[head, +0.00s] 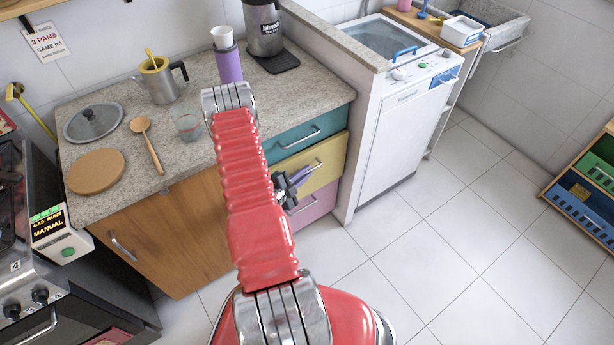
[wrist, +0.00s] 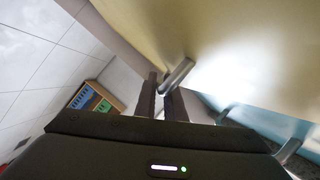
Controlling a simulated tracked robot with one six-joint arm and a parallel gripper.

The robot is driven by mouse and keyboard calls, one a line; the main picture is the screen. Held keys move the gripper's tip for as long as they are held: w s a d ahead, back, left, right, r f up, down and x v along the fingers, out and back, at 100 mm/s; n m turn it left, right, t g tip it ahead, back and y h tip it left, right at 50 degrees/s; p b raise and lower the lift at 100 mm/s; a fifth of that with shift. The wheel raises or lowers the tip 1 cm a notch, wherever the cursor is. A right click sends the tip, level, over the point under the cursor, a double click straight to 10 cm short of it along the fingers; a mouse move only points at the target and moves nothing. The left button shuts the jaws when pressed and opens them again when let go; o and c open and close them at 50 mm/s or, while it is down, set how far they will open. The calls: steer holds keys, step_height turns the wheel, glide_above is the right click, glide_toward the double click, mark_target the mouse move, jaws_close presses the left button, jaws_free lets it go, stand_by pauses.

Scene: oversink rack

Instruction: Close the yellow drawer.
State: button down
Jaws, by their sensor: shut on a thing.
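The yellow drawer (head: 325,171) is the middle one in a stack under the counter, between a teal drawer and a pink drawer. I cannot tell how far out it stands. Its front fills the upper part of the wrist view (wrist: 150,22). My gripper (head: 299,178) is at the drawer front, partly hidden behind my red arm. In the wrist view its dark fingers (wrist: 161,98) are shut on the metal handle (wrist: 179,74) of the yellow drawer, with the bar between them.
The teal drawer (head: 303,134) is above and the pink drawer (head: 315,207) below. A white appliance (head: 402,140) stands right of the drawers. A counter (head: 200,130) with kitchenware is above, and a stove (head: 30,270) stands at left.

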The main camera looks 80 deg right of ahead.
steer(key=shift+w+d+f, duration=0.1)
steer(key=shift+w+d, duration=0.7)
steer(key=shift+w, duration=0.15)
steer(key=c, duration=2.2)
jaws_free()
steer(key=shift+o, duration=0.4)
steer(key=v, duration=1.3)
steer(key=shift+w+a, duration=0.2)
steer(key=shift+a, duration=0.15)
